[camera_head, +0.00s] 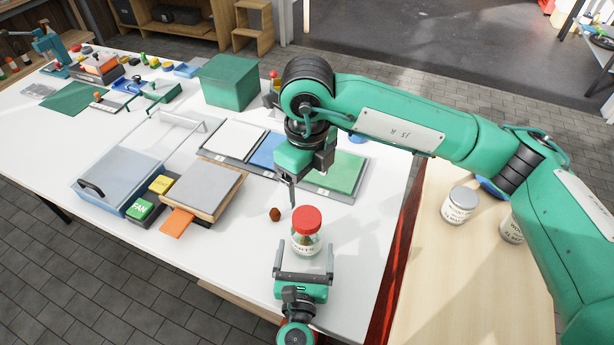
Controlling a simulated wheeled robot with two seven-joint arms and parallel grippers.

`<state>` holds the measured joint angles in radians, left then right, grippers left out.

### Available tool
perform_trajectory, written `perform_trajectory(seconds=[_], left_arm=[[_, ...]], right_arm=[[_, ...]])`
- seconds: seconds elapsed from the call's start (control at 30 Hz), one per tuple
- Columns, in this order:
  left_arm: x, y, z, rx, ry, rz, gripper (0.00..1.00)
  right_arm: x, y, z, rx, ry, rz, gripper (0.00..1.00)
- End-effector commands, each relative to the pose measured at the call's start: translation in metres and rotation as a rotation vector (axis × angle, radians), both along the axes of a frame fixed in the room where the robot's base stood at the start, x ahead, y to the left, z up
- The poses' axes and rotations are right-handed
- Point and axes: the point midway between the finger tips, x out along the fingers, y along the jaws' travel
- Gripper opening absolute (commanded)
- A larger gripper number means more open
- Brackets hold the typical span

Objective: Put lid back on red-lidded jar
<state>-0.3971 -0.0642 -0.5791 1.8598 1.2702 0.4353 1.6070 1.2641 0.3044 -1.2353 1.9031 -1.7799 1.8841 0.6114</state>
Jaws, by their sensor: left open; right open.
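A clear glass jar (305,243) with a dark printed label stands upright on the white table. A red lid (307,219) sits on top of its mouth; I cannot tell whether it is screwed tight. My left gripper (303,258) is open at the jar's near side, with one finger on each side of the jar; contact is not clear. My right gripper (292,204) is open and empty, pointing down just behind and left of the lid, apart from it. Its fingers overlap in this view.
A small brown round object (275,214) lies left of the jar. Behind are a tray with white, blue and green panels (345,172), a grey-topped box (210,183) and a green box (229,82). Two white-lidded jars (460,205) stand on the wooden bench right.

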Motion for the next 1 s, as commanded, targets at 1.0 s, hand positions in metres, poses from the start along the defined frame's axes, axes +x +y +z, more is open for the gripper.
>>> perform_trajectory(seconds=[1.0], left_arm=[[-0.103,0.010,0.000,0.001,0.000,-0.001,0.90]], right_arm=[[0.000,0.000,-0.028,0.000,0.000,0.000,0.81]])
